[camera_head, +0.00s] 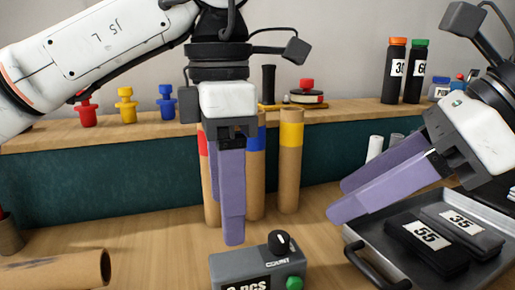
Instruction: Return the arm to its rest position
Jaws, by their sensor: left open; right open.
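My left gripper (226,222) hangs pointing down in the middle of the view, above the bench and behind the grey counter box (240,268). Its purple fingers are seen nearly edge-on and overlap; it is open with nothing visible between them. My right gripper (340,200) comes in from the right, tilted down to the left, beside and above the metal tray (352,236). Its two purple fingers are apart and empty. The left arm (100,45) stretches in from the upper left.
Cardboard tubes with red, blue and yellow (291,160) bands stand behind my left gripper. Another tube (60,270) lies front left. The tray holds dark blocks marked 55 (428,243) and 35 (460,222). A raised shelf (140,130) with bottles and coloured pieces runs behind.

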